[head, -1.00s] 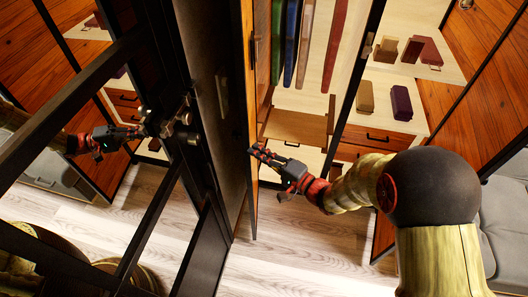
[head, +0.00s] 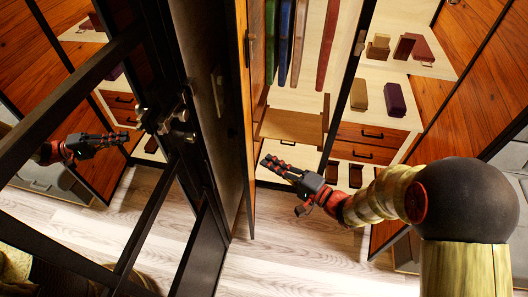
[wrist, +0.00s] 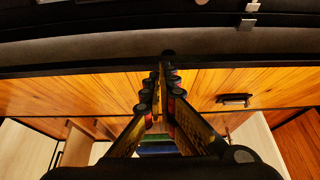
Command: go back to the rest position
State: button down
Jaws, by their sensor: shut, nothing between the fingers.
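My gripper (head: 277,168) is at the end of my outstretched arm, right of the open wooden door's edge in the head view. Its fingers are together and hold nothing. In the wrist view the two fingers of my gripper (wrist: 160,90) run close side by side, with an orange wood panel (wrist: 75,95) beyond them. A small gap shows between the gripper and the door (head: 247,120) in the head view; whether they touch is hard to tell.
A wardrobe holds hanging clothes (head: 299,40), a wooden drawer front (head: 372,135) and shelves with boxes (head: 395,100). A dark-framed mirror (head: 95,100) stands at the left and reflects my arm. Pale floor (head: 290,250) is open below the gripper.

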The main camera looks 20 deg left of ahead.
jog(key=shift+s+d, duration=1.3)
jog(key=shift+s, duration=0.3)
